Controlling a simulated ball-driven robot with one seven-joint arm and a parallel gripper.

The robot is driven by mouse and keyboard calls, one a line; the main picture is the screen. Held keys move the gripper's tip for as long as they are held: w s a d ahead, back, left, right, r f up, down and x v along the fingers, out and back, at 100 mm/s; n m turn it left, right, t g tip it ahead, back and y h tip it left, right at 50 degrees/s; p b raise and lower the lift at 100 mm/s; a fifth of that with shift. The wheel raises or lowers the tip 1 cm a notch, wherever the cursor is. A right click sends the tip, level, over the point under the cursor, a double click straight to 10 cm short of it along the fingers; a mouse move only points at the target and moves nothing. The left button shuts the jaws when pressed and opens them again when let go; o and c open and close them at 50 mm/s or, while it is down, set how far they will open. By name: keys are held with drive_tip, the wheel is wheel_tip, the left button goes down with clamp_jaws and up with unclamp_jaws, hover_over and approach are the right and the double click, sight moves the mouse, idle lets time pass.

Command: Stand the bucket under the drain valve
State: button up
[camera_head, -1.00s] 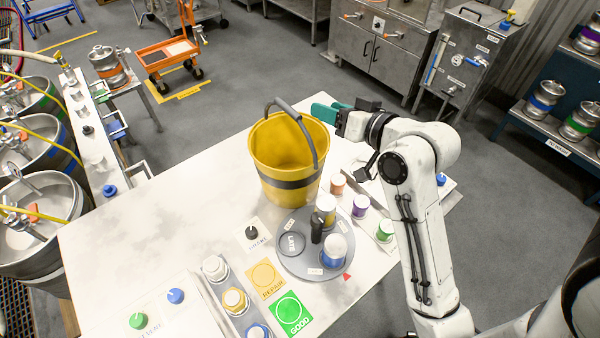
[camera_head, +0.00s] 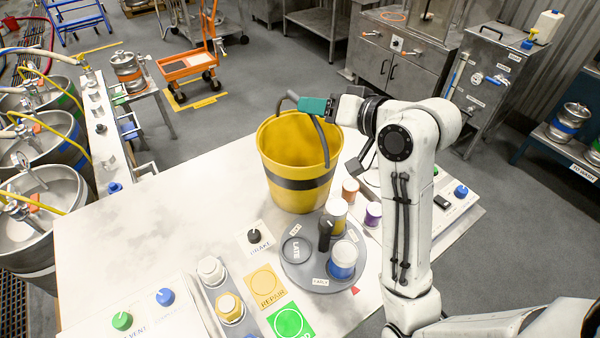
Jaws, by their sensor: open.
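The yellow bucket (camera_head: 290,165) stands upright on the white table, behind the grey turntable. It has a dark band around it and a dark grey handle that is raised over its rim. My gripper (camera_head: 318,106), with teal fingers, is at the handle's upper part, above the bucket's right rear rim. The fingers overlap the handle in this view, and I cannot tell whether they touch it. The gripper is open.
The grey turntable (camera_head: 300,275) with small cans is in front of the bucket. Control panels with knobs line the table's front. The table (camera_head: 150,225) is clear left of the bucket. Kegs (camera_head: 45,190) stand at the left. Grey floor (camera_head: 260,80) is open behind the table.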

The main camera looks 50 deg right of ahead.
drive_tip(key=x, duration=0.2)
drive_tip(key=p+x, duration=0.1)
drive_tip(key=x, duration=0.2)
drive_tip(key=shift+w+d+r, duration=0.15)
drive_tip(key=shift+w+r, duration=0.05)
drive_tip(key=shift+w, duration=0.2)
clamp_jaws()
idle(0.4)
